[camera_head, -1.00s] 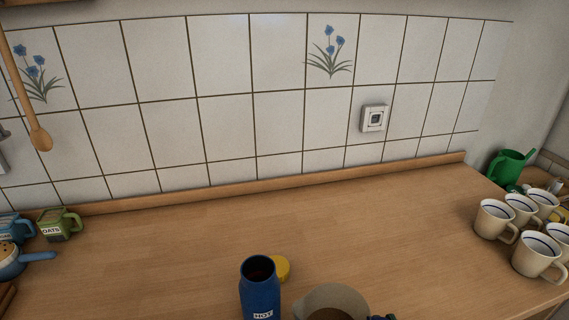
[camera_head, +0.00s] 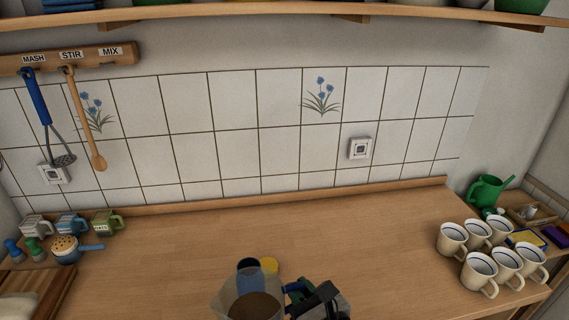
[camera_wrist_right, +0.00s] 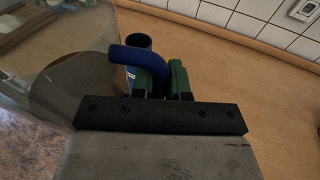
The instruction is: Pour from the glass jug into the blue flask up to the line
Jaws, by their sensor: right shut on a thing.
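The glass jug (camera_head: 235,298) holds brown liquid and shows at the bottom middle of the head view. It also fills the left of the wrist view (camera_wrist_right: 85,65). My right gripper (camera_head: 297,291) is shut on the jug's blue handle (camera_wrist_right: 140,56), with a green finger on each side. The blue flask (camera_head: 247,264) stands open just behind the jug, which hides most of its body and its label. Part of the flask shows behind the handle in the wrist view (camera_wrist_right: 138,41). I cannot see the flask's line or its fill level. My left gripper is out of view.
A yellow lid (camera_head: 269,265) lies beside the flask. Several cream mugs (camera_head: 480,268) stand at the right, with a green watering can (camera_head: 487,190) behind. The counter between is clear.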

